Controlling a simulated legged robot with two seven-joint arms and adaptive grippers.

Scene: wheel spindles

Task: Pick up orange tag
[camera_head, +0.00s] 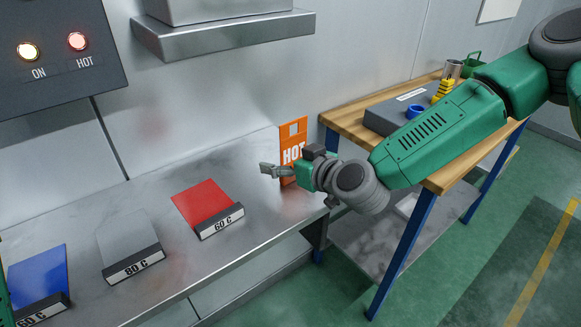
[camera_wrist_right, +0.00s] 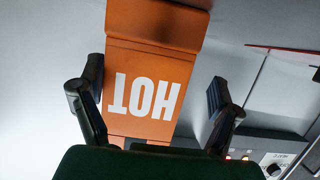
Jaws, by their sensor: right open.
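The orange tag (camera_head: 293,132), marked HOT, stands upright at the right end of the metal counter, by the wall. My right gripper (camera_head: 268,170) is in front of the tag's lower part in the head view and hides some of it. In the right wrist view the orange tag (camera_wrist_right: 147,60) shows upside down between the two spread fingers of the right gripper (camera_wrist_right: 150,95). The fingers are open, one on each side of the tag. I cannot tell whether either finger touches it. My left gripper does not show.
The metal counter (camera_head: 262,215) holds a red plate (camera_head: 198,200), a grey plate (camera_head: 128,235) and a blue plate (camera_head: 37,278), each with a temperature label. A wooden-topped table (camera_head: 440,180) with a grey case (camera_head: 385,115) stands at the right. A metal shelf (camera_head: 230,35) hangs above.

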